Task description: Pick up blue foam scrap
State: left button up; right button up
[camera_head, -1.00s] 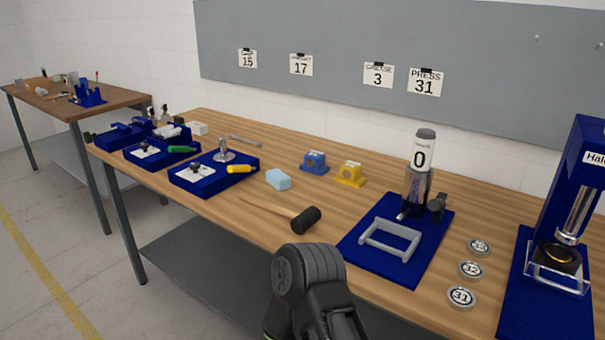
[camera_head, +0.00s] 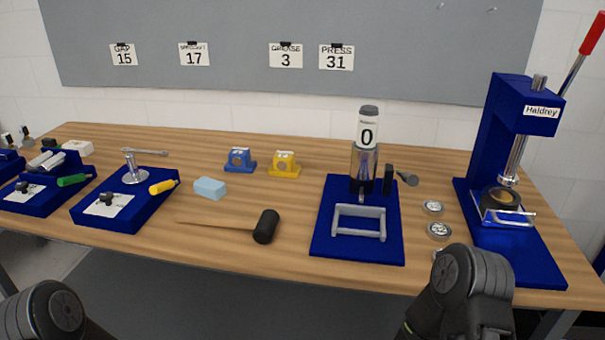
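The blue foam scrap (camera_head: 210,188) is a small light-blue block lying on the wooden workbench (camera_head: 300,228), left of the middle. It lies behind the mallet handle and to the right of a yellow-handled tool. Nothing touches it. At the bottom left and bottom right edges, dark rounded arm parts of mine show, well in front of the foam. The fingertips of both grippers are out of view.
A black-headed mallet (camera_head: 266,226) lies in front of the foam. Blue and yellow blocks (camera_head: 284,164) stand behind it. A blue-based dispenser fixture (camera_head: 358,222) and a blue press (camera_head: 520,130) stand to the right. Blue tool trays (camera_head: 125,208) lie to the left.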

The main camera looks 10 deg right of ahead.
aim_at(213, 189)
jog(key=j+z, duration=1.25)
jog(key=j, duration=0.1)
